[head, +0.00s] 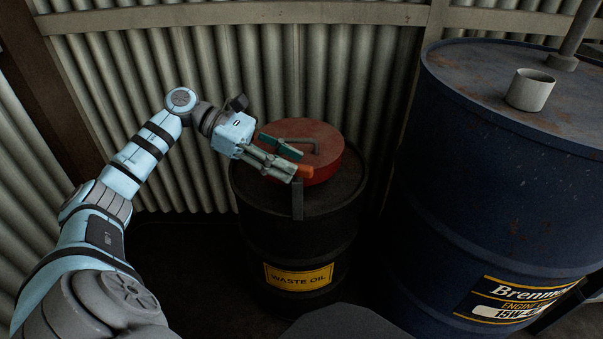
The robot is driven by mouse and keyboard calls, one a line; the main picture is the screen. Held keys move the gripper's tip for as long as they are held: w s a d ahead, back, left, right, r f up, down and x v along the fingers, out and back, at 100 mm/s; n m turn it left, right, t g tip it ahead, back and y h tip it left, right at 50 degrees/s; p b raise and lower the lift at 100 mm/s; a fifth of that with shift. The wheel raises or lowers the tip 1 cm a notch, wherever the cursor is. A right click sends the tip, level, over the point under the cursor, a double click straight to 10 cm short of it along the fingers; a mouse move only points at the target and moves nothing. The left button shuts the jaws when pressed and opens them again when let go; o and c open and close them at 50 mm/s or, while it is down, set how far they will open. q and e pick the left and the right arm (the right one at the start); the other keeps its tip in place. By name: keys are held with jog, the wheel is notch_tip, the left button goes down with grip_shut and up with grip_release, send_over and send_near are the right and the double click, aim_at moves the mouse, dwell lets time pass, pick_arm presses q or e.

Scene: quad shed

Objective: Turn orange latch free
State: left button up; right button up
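The orange latch (306,171) is a small bar at the front edge of the round red lid (326,150). The lid sits on top of a black drum (255,226) and has a grey bent handle on it. My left gripper (298,165) reaches in over the lid's left front, its fingers apart and pointing right. The lower fingertip is right by the latch's left end and hides part of it. I cannot tell whether they touch. My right gripper is not in view.
A yellow "WASTE OIL" label (299,277) is on the drum's front. A large blue drum (480,180) stands close on the right, with a grey cup (530,90) on top. A corrugated wall (350,75) is close behind. A dark narrow bracket (298,201) hangs below the latch.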

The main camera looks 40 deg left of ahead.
aim_at(301, 165)
pick_arm(q)
jog(key=x, duration=0.3)
jog(key=shift+w+d, duration=0.1)
jog(key=shift+d, duration=0.05)
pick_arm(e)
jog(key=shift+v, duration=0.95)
pick_arm(q)
grip_shut()
jog(key=shift+n+t+y, duration=0.3)
jog(key=shift+n+t, duration=0.7)
jog(key=shift+t, duration=0.1)
jog(key=n+t+y+p, duration=0.1)
jog(key=p, duration=0.1)
jog(key=shift+w+p, duration=0.1)
jog(key=shift+p, duration=0.3)
grip_release()
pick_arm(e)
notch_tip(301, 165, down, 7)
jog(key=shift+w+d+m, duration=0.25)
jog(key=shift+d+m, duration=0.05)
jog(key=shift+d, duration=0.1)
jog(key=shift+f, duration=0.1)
